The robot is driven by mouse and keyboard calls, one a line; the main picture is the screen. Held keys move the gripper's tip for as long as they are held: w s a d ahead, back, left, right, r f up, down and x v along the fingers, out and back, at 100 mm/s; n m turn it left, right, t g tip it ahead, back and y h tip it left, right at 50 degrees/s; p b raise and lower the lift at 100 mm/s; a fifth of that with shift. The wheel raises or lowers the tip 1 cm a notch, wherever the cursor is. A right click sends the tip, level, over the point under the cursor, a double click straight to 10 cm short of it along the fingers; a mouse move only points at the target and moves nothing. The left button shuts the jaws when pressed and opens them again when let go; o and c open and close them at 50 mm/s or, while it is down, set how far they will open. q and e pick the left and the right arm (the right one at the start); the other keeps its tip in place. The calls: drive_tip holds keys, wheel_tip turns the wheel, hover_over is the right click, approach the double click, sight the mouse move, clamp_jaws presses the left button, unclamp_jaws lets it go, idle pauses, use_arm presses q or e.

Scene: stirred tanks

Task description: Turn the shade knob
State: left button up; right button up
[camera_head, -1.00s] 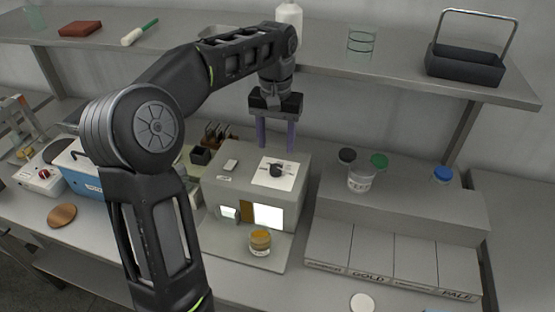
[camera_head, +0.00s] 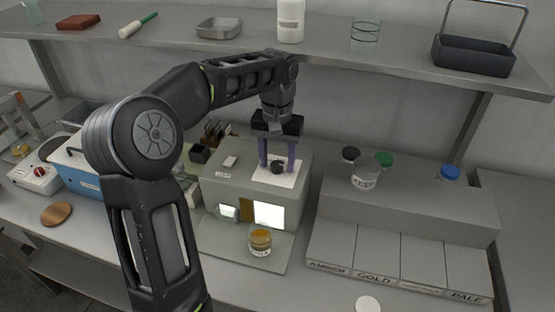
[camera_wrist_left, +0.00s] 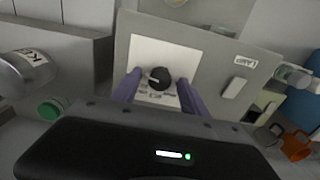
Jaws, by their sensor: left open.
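The shade knob (camera_head: 277,167) is a small black round knob on a white plate (camera_head: 289,178) on top of a grey box (camera_head: 214,187). In the left wrist view the knob (camera_wrist_left: 160,78) has a pale pointer mark and sits between and just beyond the fingertips. My left gripper (camera_head: 277,164) points down over the plate, its purple fingers open on either side of the knob. The left wrist view shows the open fingers (camera_wrist_left: 160,86) apart from the knob. My right gripper is not in view.
A jar with amber contents (camera_head: 260,242) stands in front of the box's lit window. A white rocker switch (camera_head: 230,161) is on the box top. At right, a grey step (camera_head: 430,205) holds a clear jar (camera_head: 365,175) and several caps. A shelf (camera_head: 400,66) runs behind.

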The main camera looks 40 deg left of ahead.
use_arm(q)
clamp_jaws()
idle(0.4)
drive_tip(key=shift+m, duration=0.3)
drive_tip(key=m+p, duration=0.1)
drive_tip(key=m, duration=0.2)
drive_tip(key=shift+r, duration=0.1)
drive_tip(key=m, duration=0.3)
drive_tip(key=shift+m+p, duration=0.3)
drive_tip(key=shift+m, duration=0.1)
drive_tip(key=m+p, duration=0.1)
drive_tip(key=m, duration=0.3)
drive_tip(key=shift+m, duration=2.2)
